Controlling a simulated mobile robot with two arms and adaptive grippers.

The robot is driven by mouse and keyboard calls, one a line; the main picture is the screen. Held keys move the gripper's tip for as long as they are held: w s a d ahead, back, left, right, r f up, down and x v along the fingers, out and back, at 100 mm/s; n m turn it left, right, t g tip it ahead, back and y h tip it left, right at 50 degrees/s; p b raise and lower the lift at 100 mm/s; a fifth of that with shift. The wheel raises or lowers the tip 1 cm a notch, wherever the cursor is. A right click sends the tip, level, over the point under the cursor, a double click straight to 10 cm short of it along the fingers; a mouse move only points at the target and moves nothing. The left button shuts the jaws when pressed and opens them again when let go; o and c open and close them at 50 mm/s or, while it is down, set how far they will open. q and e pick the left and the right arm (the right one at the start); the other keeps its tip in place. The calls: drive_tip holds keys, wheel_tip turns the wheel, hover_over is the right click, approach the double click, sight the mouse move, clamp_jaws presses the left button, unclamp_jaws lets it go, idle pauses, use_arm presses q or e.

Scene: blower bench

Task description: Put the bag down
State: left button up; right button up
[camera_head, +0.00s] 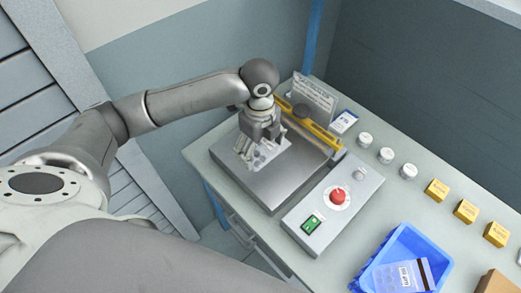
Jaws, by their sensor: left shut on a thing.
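My left gripper (258,140) reaches in from the left over the metal plate of the machine on the bench. It is shut on a clear bag (266,154) with pale round shapes showing in it. The bag hangs at or just above the metal plate (278,187); I cannot tell whether it touches. My right gripper is not in view.
A control box with a red knob (338,196) and a green switch (311,224) stands beside the plate. A yellow bar (318,133) runs behind it. White jars (386,155), yellow boxes (466,211) and a blue bin (440,252) holding a bag stand to the right.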

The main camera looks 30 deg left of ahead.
sight(261, 147)
use_arm(q)
drive_tip(key=w+f, duration=0.1)
drive_tip(key=w+a+f, duration=0.1)
drive_tip(key=f, duration=0.1)
drive_tip(key=w+f, duration=0.1)
drive_tip(key=shift+w+a+f+p, duration=0.15)
drive_tip(key=shift+a+f+p, duration=0.1)
drive_tip(key=shift+f+p, duration=0.1)
wheel_tip(261, 147, down, 3)
drive_tip(key=shift+w+r+p, duration=0.1)
drive_tip(key=shift+p, duration=0.5)
drive_tip(key=shift+a+f, duration=0.1)
drive_tip(key=shift+f, duration=0.25)
drive_tip(key=shift+f, duration=0.15)
drive_tip(key=o, duration=1)
wheel_tip(261, 147, up, 11)
drive_tip(key=shift+w+b, duration=0.1)
drive_tip(key=shift+b, duration=1)
drive_tip(key=shift+r, duration=0.7)
